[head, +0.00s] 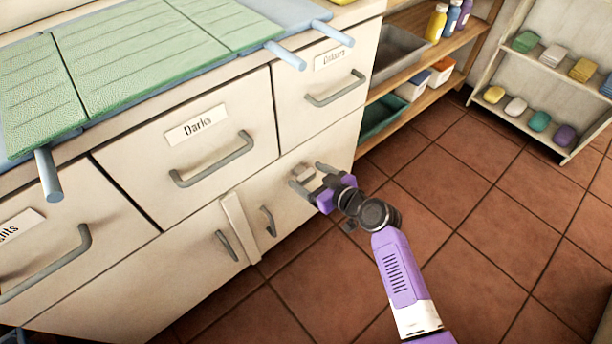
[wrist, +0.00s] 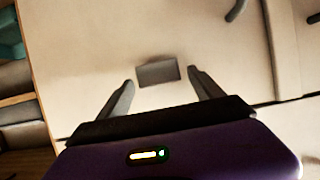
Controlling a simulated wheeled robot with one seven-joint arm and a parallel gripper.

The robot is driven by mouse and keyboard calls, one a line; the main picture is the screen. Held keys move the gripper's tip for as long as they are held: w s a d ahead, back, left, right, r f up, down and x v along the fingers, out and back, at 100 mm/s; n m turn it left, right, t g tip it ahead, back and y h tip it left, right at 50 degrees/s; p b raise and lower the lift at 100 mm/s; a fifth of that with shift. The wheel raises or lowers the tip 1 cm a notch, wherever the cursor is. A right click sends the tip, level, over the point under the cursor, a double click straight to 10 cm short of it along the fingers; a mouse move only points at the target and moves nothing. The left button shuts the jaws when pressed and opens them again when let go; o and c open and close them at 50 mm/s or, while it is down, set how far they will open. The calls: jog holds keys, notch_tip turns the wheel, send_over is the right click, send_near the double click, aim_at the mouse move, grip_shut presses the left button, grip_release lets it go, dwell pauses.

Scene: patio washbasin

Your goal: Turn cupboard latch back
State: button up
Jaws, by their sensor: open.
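The cupboard latch is a small grey-beige block (head: 303,174) on the face of the lower right cupboard door (head: 283,200). In the wrist view the latch (wrist: 158,72) looks like a grey rectangle, slightly tilted, between and just beyond my fingertips. My gripper (head: 308,177) is open, with one finger on each side of the latch. In the wrist view my gripper (wrist: 160,78) has a gap on both sides of the latch. I cannot tell whether the fingers touch the door face.
Drawers labelled Darks (head: 197,125) and Colours (head: 331,58) sit above the door, with protruding grey handles. A vertical strip (head: 241,227) stands between the lower door handles. An open shelf (head: 433,70) is to the right. The tiled floor (head: 480,230) is clear.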

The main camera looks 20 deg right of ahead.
jog(key=shift+x, duration=0.8)
jog(key=c, duration=1.4)
